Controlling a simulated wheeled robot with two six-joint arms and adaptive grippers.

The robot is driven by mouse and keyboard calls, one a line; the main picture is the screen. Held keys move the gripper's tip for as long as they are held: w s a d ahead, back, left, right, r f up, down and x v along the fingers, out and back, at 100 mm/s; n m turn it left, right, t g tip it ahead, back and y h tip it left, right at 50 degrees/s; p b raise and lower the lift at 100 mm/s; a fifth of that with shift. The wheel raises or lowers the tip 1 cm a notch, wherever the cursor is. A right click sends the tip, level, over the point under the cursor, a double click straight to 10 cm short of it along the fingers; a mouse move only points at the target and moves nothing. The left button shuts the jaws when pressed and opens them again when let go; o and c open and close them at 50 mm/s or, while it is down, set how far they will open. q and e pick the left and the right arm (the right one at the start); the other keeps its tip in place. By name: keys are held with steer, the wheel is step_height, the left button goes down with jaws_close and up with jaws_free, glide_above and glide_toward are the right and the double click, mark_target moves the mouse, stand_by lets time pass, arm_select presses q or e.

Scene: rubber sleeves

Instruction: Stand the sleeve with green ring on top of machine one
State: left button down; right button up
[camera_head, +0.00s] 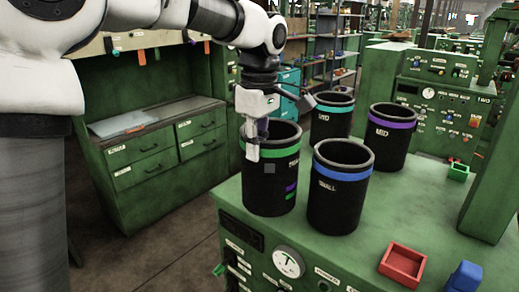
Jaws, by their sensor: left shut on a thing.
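The black sleeve with green ring (268,195) is upright at the left edge of a green machine top (400,214). I cannot tell whether its base touches the top. My left gripper (253,148) comes down from above and is shut on the near left part of its rim. My right gripper is not in view.
Close right of it stands a blue-ringed sleeve (340,205); behind are a teal-ringed sleeve (331,122) and a purple-ringed sleeve (390,145). A red tray (402,264), a blue block (464,277) and a small green box (458,172) lie to the right. A green workbench (150,190) stands left.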

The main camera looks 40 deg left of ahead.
arm_select(q)
steer(key=w+a+f+p, duration=0.4)
steer(key=w+a+p, duration=0.2)
steer(key=w, duration=0.3)
steer(key=shift+w+a+f+p, duration=0.2)
steer(key=shift+w+p, duration=0.05)
steer(key=shift+p, duration=0.2)
steer(key=shift+f, duration=0.1)
steer(key=c, duration=1.3)
jaws_free()
steer(key=shift+o, duration=0.3)
steer(key=shift+s+d, duration=0.1)
steer(key=shift+s, duration=0.05)
